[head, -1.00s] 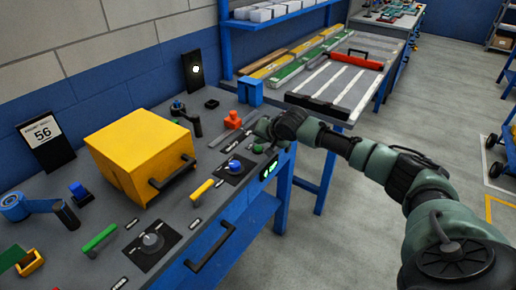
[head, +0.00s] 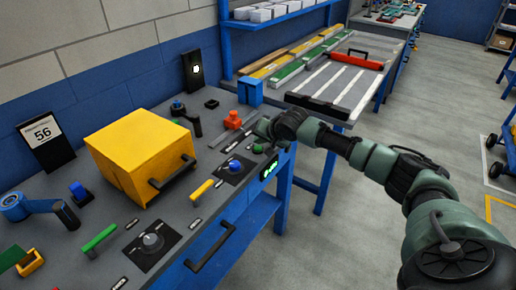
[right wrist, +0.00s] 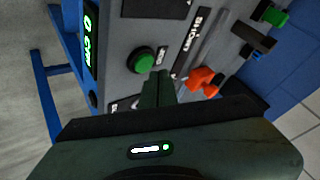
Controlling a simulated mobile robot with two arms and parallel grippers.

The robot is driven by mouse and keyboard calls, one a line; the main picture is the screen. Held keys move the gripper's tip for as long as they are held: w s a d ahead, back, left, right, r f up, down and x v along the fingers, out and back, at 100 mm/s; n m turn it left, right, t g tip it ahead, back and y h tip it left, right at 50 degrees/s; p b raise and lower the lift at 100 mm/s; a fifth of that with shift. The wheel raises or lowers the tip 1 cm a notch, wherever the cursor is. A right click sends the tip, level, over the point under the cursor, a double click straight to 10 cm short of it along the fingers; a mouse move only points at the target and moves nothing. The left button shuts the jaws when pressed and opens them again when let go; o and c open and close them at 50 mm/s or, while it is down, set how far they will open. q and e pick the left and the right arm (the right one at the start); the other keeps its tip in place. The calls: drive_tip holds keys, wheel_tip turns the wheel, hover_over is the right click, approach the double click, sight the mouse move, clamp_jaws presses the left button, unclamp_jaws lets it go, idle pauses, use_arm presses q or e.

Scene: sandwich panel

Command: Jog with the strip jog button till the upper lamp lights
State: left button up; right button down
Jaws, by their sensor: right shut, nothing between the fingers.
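A round green button (right wrist: 141,60) sits on the grey panel in the right wrist view; it also shows small in the head view (head: 257,148). My right gripper (right wrist: 160,76) is shut and empty, its fingertips over the panel beside the green button; whether they touch it I cannot tell. In the head view the right gripper (head: 264,128) is at the panel's right end. A black plate (head: 193,71) at the wall bears a white lit mark; I cannot tell which lamp it is. A green-digit display (head: 270,168) is on the front edge. My left gripper is not in view.
A yellow box (head: 140,150) with a black handle stands on the panel. A blue knob (head: 234,164), a red-orange piece (head: 233,119) and a yellow handle (head: 201,190) are near the gripper. A side table (head: 340,85) stands behind.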

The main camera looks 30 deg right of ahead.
drive_tip(key=shift+f, duration=0.15)
drive_tip(key=shift+f, duration=0.3)
